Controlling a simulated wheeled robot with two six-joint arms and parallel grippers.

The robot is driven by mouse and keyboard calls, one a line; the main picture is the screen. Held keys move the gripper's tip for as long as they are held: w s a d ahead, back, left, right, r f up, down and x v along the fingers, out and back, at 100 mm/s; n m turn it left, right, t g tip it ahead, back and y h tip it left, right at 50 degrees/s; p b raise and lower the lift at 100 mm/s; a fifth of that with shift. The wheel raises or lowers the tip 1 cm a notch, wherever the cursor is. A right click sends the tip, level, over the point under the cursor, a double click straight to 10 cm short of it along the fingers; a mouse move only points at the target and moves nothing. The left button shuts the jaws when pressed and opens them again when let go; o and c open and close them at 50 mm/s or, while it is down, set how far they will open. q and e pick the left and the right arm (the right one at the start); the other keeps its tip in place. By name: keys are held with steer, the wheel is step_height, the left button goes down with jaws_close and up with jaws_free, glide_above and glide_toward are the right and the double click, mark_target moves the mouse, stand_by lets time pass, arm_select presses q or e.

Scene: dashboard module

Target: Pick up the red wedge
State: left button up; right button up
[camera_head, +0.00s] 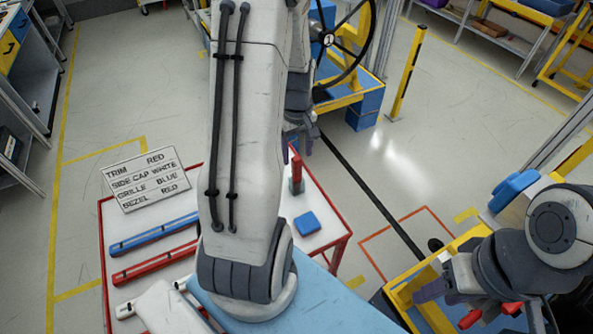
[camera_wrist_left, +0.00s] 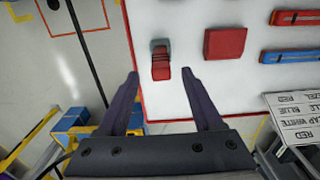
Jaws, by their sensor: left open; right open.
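The red wedge (camera_wrist_left: 161,69) is on the white table near its edge, with a grey block (camera_wrist_left: 160,45) against it. In the head view a red upright piece (camera_head: 296,170) on a dark grey base, which looks like the same wedge, shows just right of my left arm. My left gripper (camera_wrist_left: 160,82) is open and empty, its fingertips on either side of the wedge's near end in the picture; the height gap cannot be told. In the head view my left gripper (camera_head: 303,136) is partly hidden by its arm. My right gripper (camera_head: 483,305) is open, at the lower right.
A red square block (camera_wrist_left: 225,42) lies beside the wedge. A blue square block (camera_head: 307,223), a blue bar (camera_head: 155,233), a red bar (camera_head: 153,263) and a label board (camera_head: 146,180) are on the table. A yellow frame (camera_head: 430,310) stands below my right arm.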

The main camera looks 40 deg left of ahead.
mark_target(297, 166)
arm_select(q)
steer(key=shift+f+p, duration=1)
steer(key=shift+f, duration=1.9)
jaws_close()
